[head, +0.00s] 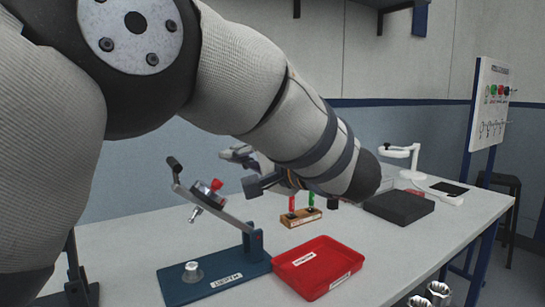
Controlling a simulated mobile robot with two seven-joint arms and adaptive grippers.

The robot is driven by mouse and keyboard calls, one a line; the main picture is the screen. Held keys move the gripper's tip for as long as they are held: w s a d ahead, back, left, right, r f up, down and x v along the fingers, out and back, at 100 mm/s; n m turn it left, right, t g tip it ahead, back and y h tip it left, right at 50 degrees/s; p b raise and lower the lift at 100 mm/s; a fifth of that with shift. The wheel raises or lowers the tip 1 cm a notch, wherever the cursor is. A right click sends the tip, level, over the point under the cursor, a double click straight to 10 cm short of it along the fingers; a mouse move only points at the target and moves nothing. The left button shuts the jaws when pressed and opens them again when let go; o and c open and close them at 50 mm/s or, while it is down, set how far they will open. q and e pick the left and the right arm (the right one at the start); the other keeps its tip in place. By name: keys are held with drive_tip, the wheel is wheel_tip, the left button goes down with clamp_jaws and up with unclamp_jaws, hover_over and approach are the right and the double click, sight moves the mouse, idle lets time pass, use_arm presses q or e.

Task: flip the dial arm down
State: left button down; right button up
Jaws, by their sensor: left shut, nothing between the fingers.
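The dial arm (228,214) is a grey hinged lever on a blue base plate (215,279). It is tilted up from its hinge post at the right, rising leftward to a black handle (174,164). A red-and-grey dial unit (208,193) is mounted on it. A small silver part stands on the base under the raised arm. My left gripper (250,186) is shut and empty, right of the dial unit and above the hinge side. I cannot tell whether it touches the arm. My own forearm hides part of the gripper.
A red tray (318,266) sits right of the base. A wooden block with red and green pieces (300,217) stands behind it. A dark box (398,207) and a white lamp-like device (403,154) are farther back.

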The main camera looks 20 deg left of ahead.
use_arm(q)
hover_over(201, 191)
drive_tip(key=w+d, duration=0.3)
drive_tip(key=shift+s+a+f, duration=0.1)
drive_tip(key=shift+a+f, duration=0.1)
drive_tip(key=shift+f, duration=0.2)
drive_tip(key=shift+s+a+p, duration=0.5)
drive_tip(key=shift+s+a, duration=0.65)
drive_tip(key=shift+s, duration=0.1)
drive_tip(key=shift+s+a+f, duration=0.2)
drive_tip(key=shift+f, duration=0.1)
drive_tip(key=shift+w+f, duration=0.1)
drive_tip(key=shift+f, duration=0.05)
use_arm(e)
drive_tip(key=shift+w+a+r+t, duration=0.1)
drive_tip(key=shift+w+r+t, duration=0.2)
drive_tip(key=shift+w+r, duration=0.4)
drive_tip(key=shift+f, duration=0.1)
